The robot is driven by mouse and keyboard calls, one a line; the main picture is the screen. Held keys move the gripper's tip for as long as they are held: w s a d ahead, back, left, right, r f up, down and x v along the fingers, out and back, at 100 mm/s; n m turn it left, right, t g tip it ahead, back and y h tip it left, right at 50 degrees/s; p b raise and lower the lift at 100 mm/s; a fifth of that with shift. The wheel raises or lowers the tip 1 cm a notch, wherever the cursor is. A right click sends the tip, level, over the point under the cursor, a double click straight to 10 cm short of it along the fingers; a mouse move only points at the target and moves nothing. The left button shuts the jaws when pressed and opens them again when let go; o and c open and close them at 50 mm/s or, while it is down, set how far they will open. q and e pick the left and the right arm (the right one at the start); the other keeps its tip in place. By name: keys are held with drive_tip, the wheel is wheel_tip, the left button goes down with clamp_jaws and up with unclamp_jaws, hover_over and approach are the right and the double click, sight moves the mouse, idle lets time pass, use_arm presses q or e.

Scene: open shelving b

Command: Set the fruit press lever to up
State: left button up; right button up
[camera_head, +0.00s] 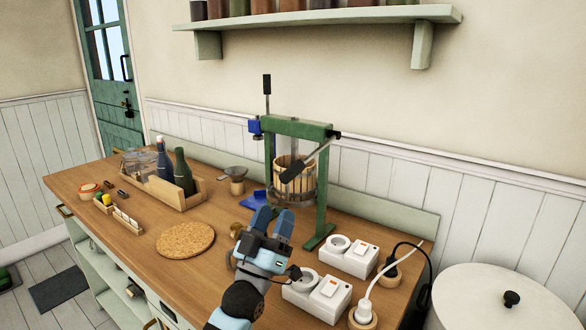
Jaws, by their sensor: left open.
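The fruit press (298,127) stands at the back of the wooden counter. It has a green frame and a wooden slatted basket (302,188). A dark-gripped lever (297,167) slopes down and left from the frame's right upper corner, across the front of the basket. A second rod with a black grip (267,85) stands upright at the frame's left side, by a blue block (254,126). I cannot tell which is the task's lever. My left gripper (272,218) is in front of the press, below the sloping lever and apart from it, open and empty. My right gripper is not in view.
White sockets with switches (318,294) and a plugged white cable (374,280) lie right of my arm. A cork mat (186,240) lies left. A wooden crate with bottles (176,192) stands further back. A shelf (320,17) hangs above. A white round lid (500,300) is at right.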

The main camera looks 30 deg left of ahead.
sight(292, 172)
use_arm(q)
drive_tip(key=x, duration=1)
drive_tip(key=shift+w+p, duration=0.15)
drive_tip(key=shift+p, duration=0.25)
clamp_jaws()
